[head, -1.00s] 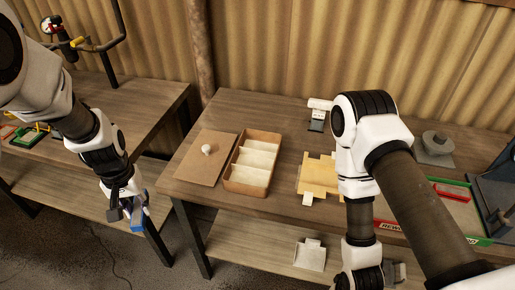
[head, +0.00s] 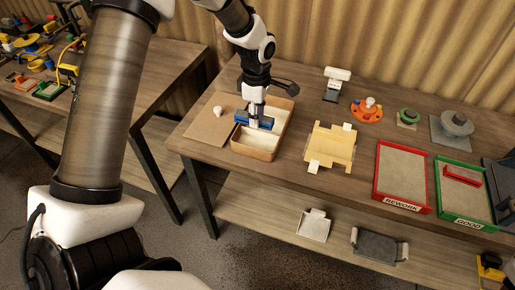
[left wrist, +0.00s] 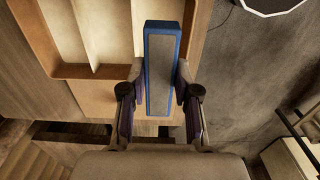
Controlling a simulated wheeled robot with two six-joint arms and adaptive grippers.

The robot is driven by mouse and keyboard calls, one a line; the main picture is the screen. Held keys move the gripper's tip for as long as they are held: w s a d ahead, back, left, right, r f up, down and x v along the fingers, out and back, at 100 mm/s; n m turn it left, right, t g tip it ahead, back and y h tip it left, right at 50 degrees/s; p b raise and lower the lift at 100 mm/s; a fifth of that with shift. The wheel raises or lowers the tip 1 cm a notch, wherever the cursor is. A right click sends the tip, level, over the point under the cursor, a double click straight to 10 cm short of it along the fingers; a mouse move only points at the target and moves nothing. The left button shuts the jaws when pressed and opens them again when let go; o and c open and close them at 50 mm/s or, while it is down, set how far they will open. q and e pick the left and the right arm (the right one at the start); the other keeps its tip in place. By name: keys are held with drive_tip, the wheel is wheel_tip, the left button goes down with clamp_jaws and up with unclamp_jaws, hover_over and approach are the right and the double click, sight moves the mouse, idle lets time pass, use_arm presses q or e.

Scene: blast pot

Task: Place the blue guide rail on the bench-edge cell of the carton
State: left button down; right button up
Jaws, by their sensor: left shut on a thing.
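The blue guide rail (head: 254,121) is held by my left gripper (head: 257,114), which is shut on it. The rail is over the open carton (head: 255,153), towards its bench-edge end. In the left wrist view the rail (left wrist: 160,75) runs lengthwise between the fingers (left wrist: 159,100), with a grey face towards the camera. The carton (left wrist: 100,71) shows there at upper left, with pale cells split by dividers. The rail hides part of the end cell, and its near end reaches past the carton rim. I cannot tell its height above the cell. My right gripper is not in view.
A brown cardboard sheet (head: 207,130) with a white knob (head: 218,111) lies left of the carton. A yellow fixture (head: 330,147) stands to the right, then red (head: 376,178) and green (head: 440,200) trays. An orange disc (head: 367,110) lies behind.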

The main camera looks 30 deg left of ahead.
sight(259, 147)
use_arm(q)
drive_tip(key=shift+d+f+p, duration=0.3)
drive_tip(key=shift+f+p, duration=0.05)
wheel_tip(259, 147, down, 9)
drive_tip(key=shift+a+p, duration=0.1)
drive_tip(key=shift+p, duration=0.85)
drive_tip(key=shift+w+f, duration=0.1)
drive_tip(key=shift+f, duration=0.15)
drive_tip(key=c, duration=1.1)
unclamp_jaws()
drive_tip(key=shift+c, duration=0.2)
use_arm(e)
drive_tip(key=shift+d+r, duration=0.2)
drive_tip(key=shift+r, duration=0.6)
use_arm(q)
wheel_tip(259, 147, up, 11)
drive_tip(key=b, duration=0.2)
drive_tip(key=shift+b, duration=0.35)
drive_tip(key=shift+r, duration=0.65)
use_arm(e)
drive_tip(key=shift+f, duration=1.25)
